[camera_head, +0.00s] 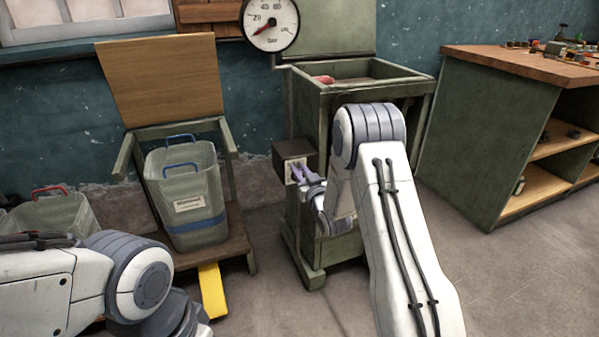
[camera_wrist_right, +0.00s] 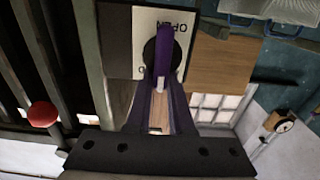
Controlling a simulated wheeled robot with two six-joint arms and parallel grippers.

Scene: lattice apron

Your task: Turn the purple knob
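The purple knob (camera_wrist_right: 166,50) is a bar handle on a round dark base, on a white plate with black lettering that appears to read OPEN. The plate is on the front of a dark box (camera_head: 292,150) at the side of the green stand. My right gripper (camera_head: 303,176) is at that plate. In the right wrist view its two dark purple fingers (camera_wrist_right: 164,84) reach up to the knob with a gap between them. I cannot tell whether they press on it. My left arm shows at the lower left, but its gripper is out of view.
A green stand (camera_head: 345,88) with an open top and a round gauge (camera_head: 270,22) carries the box. A grey bin (camera_head: 186,215) stands to the left on a wooden chair-like frame, above a yellow pedal (camera_head: 212,290). A green workbench (camera_head: 470,150) is at right.

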